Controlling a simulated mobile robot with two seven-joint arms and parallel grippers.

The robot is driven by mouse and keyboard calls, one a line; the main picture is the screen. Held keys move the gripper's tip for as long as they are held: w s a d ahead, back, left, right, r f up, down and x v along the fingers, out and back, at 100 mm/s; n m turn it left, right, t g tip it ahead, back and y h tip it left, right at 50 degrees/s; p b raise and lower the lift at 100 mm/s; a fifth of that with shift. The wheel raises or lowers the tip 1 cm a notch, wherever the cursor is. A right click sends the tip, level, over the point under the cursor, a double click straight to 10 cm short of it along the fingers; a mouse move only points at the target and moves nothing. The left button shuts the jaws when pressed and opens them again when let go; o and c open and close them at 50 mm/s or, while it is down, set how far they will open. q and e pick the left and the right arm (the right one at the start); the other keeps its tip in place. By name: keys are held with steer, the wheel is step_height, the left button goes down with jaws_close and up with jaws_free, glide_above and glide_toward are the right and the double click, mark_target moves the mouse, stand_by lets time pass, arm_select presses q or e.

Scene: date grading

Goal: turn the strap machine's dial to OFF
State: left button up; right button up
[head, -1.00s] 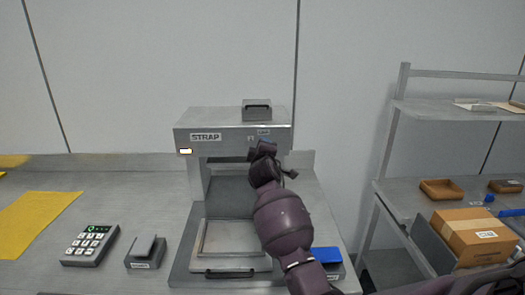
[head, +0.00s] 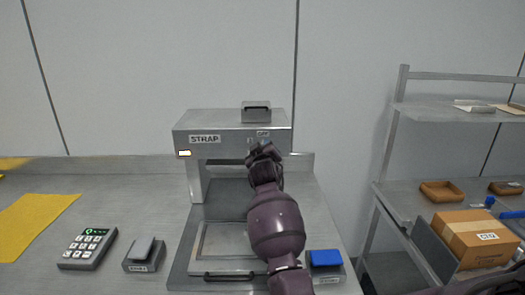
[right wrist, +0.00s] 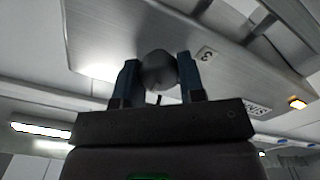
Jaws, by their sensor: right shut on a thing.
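The grey strap machine (head: 225,118) stands on the bench, with a STRAP label on its front. My right gripper (head: 263,150) is at the right part of the machine's front face and covers the dial in the head view. In the right wrist view the round dark dial (right wrist: 158,70) sits between the two fingers of my right gripper (right wrist: 160,78), which are shut on it. A short pointer-like mark shows at the dial's lower edge; the setting it points to cannot be read. My left gripper is not in view.
A small lit lamp (head: 184,153) is on the machine's left front. A keypad (head: 88,248), a small grey device (head: 144,254) and a blue-topped block (head: 325,259) lie around its base. A rack with a cardboard box (head: 474,237) stands at the right.

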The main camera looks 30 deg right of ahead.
steer(key=shift+f, duration=0.1)
stand_by(0.3)
steer(key=o, duration=0.9)
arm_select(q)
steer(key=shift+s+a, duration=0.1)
